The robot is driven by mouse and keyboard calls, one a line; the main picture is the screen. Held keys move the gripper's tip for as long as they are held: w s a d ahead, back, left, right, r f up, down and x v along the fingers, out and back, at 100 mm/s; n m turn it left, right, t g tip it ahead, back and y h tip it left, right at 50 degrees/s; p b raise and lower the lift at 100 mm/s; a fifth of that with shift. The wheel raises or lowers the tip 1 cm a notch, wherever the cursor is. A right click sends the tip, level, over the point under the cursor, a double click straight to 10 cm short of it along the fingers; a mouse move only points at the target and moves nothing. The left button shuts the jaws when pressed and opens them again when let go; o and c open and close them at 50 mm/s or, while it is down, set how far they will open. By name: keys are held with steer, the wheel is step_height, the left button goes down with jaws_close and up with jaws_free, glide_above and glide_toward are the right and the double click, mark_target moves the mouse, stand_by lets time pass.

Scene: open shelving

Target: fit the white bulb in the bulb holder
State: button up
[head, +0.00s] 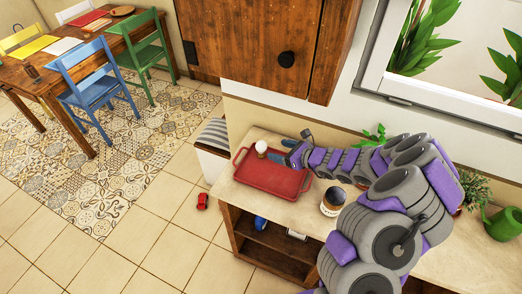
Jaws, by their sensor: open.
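The white bulb (261,146) is upright at the far end of the red tray (257,183) on the counter. A small brownish base shows under the bulb; I cannot tell whether it is the bulb holder or the bulb's own base. No other bulb holder can be made out. My gripper (283,150) is at the tray's far right side, just right of the bulb. Its two dark blue-grey fingers are spread and point toward the bulb, with a small gap to it. Nothing is seen between them.
A jar with a pale label (332,203) stands right of the tray. A wooden cabinet (260,50) hangs over the counter's back. Open shelves below hold a blue item (260,222) and a white cylinder (297,235). A green watering can (503,224) stands far right.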

mark_target(266, 146)
steer(key=b+x, duration=0.1)
steer(key=x, duration=0.6)
steer(key=a+f, duration=0.1)
steer(key=w+a+f+b, duration=0.1)
steer(key=shift+w+a+f+b, duration=0.2)
steer(key=shift+a+f+b, duration=0.1)
steer(key=shift+w+a, duration=0.4)
steer(key=shift+a, duration=0.1)
steer(key=shift+c, duration=0.2)
steer(key=c, duration=1)
